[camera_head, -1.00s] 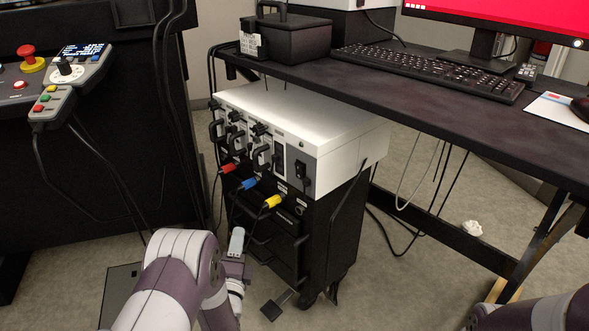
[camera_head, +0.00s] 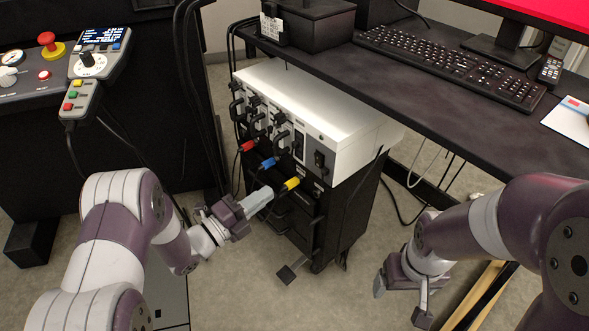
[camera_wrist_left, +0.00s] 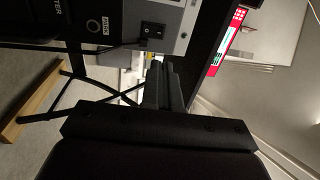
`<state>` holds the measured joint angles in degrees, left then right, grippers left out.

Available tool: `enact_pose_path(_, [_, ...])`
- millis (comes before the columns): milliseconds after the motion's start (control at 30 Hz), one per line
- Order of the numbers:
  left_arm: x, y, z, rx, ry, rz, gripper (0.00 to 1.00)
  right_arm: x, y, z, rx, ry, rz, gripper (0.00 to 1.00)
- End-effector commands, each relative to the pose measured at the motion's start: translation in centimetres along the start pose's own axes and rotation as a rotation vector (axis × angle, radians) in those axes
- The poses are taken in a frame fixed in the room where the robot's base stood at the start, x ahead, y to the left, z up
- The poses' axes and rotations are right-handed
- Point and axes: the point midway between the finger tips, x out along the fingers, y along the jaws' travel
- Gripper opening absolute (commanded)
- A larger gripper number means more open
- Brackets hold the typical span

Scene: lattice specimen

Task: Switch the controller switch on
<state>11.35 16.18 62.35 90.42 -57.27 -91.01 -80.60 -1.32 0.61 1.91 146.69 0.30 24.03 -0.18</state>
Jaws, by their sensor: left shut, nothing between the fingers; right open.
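The controller (camera_head: 325,110) is a white and grey box on a black cabinet under the desk. A black switch (camera_head: 319,160) sits at the right end of its front panel. In the left wrist view the switch (camera_wrist_left: 152,31) shows as a dark rocker on the grey panel, beyond my fingertips. My left gripper (camera_head: 262,199) is shut and empty, in front of the cabinet, below and to the left of the switch and apart from it. Its closed fingers (camera_wrist_left: 162,85) also show in the wrist view. My right gripper (camera_head: 401,302) is open and empty, low over the floor at the right.
Red, blue and yellow plugs (camera_head: 291,184) stick out below the panel near my left gripper. Black handles and cables line the front. The desk (camera_head: 440,110) overhangs behind, with keyboard (camera_head: 450,67) and monitor. A control pendant (camera_head: 90,65) hangs at the left.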

Motion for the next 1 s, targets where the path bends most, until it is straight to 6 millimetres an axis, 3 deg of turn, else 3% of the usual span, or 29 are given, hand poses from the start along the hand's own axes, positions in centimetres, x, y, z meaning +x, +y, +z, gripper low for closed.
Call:
enact_pose_path(167, [2.6, 0.3, -0.1, 0.002, 0.004, -0.002, 0.00, 1.2, 0.0, 0.1, 0.000, 0.000, 0.000, 0.83])
enact_pose_path(600, [11.6, 0.4, -0.1, 0.002, 0.001, -0.004, 0.00, 4.8, 0.0, 0.6, 0.000, 0.000, 0.000, 0.83])
enact_pose_path(800, [13.4, 0.1, 0.0, 0.001, -0.001, -0.002, 0.00, 5.4, 0.0, 0.6, 0.000, 0.000, 0.000, 0.83])
enact_pose_path(1000, [13.7, -0.1, 0.0, 0.001, -0.002, -0.001, 0.00, 5.4, 0.0, 0.6, 0.000, 0.000, 0.000, 0.83])
